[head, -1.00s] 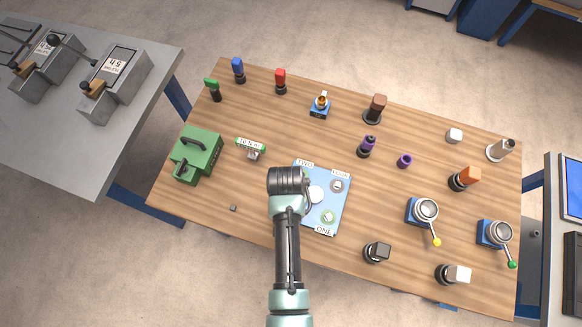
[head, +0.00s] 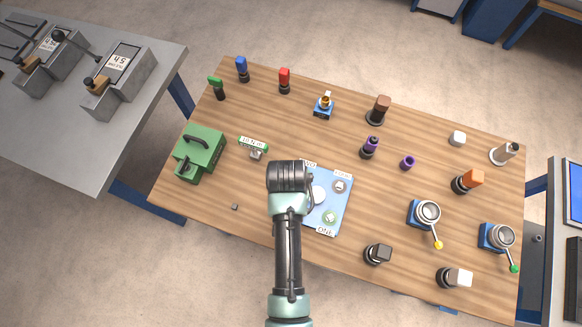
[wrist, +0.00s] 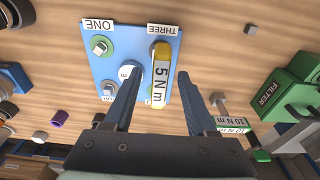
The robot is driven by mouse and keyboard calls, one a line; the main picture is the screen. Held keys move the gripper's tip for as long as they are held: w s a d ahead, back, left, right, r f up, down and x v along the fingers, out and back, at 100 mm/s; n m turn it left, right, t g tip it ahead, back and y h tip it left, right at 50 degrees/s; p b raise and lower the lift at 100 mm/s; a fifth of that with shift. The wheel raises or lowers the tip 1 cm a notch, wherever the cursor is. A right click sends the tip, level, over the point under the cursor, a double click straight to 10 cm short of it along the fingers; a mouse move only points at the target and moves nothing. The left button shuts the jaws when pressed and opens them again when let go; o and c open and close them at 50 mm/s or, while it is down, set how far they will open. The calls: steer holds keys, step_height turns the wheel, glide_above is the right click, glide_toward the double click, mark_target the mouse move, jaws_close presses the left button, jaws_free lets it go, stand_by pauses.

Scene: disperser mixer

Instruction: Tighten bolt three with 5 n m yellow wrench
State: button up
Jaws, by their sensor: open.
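The blue plate (head: 341,212) lies on the wooden table, partly hidden by my arm in the head view. In the wrist view, the plate (wrist: 98,68) shows bolts and the labels ONE (wrist: 99,25) and THREE (wrist: 162,29). The yellow wrench (wrist: 161,52), with a white "5 N m" label, is over the plate beside the THREE label. It covers the bolt three spot, so I cannot tell how it sits on the bolt. My gripper (wrist: 159,72) is open, with one finger on each side of the wrench. My arm hides the wrench in the head view.
A green FILTER box (head: 199,153) and a 10 N m wrench (head: 254,147) stand left of the plate. A small grey cube (head: 234,206) lies nearby. Two blue-based devices with levers (head: 428,212) (head: 499,236) stand right. Several colored-top parts line the far side.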

steer(key=r, duration=0.6)
steer(key=s+r, duration=0.1)
steer(key=r, duration=0.1)
steer(key=shift+a+r, duration=0.2)
steer(key=shift+r, duration=0.2)
